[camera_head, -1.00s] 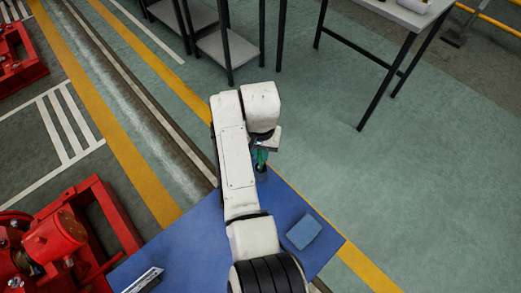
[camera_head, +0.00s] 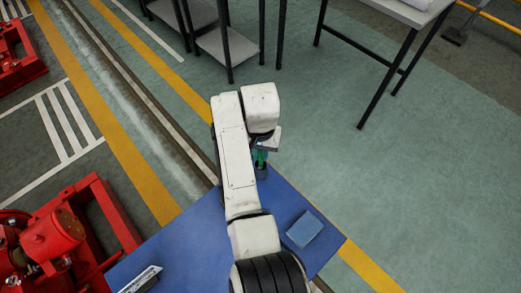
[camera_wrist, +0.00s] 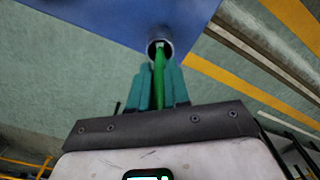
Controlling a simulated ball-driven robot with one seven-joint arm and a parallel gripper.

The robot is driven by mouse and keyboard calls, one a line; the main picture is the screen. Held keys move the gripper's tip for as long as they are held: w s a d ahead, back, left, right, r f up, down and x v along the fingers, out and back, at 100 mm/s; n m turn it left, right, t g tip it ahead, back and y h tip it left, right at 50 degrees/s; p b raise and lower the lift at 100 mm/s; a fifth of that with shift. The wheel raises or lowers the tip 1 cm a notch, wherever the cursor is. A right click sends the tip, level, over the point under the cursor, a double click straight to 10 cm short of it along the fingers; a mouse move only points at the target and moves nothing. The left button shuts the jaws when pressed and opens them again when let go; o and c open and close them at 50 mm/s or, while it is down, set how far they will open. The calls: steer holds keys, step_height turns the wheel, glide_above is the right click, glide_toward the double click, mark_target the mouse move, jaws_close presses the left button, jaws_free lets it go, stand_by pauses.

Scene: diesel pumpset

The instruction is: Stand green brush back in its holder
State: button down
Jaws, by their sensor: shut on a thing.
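The green brush (camera_wrist: 159,82) is between the teal fingers of my gripper (camera_wrist: 160,74), which is shut on it. Its far end reaches the mouth of the round, dark grey holder (camera_wrist: 168,43), seen at the edge of the blue table in the wrist view. The brush looks lined up with the opening; how deep it sits is hard to tell. In the head view my gripper (camera_head: 263,151) is over the table's far corner, with the holder (camera_head: 261,172) just below it, partly hidden by my arm.
The blue table (camera_head: 190,245) carries a blue-grey flat block (camera_head: 303,230) at right and a dark and white item (camera_head: 141,279) at front left. Red machinery (camera_head: 60,240) stands at left. Shelving (camera_head: 225,45) and a grey table (camera_head: 400,15) stand behind. Floor at right is open.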

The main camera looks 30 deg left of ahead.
steer(key=shift+f, duration=0.15)
steer(key=c, duration=1)
jaws_free()
steer(key=shift+r+p, duration=4.25)
steer(key=shift+r, duration=0.25)
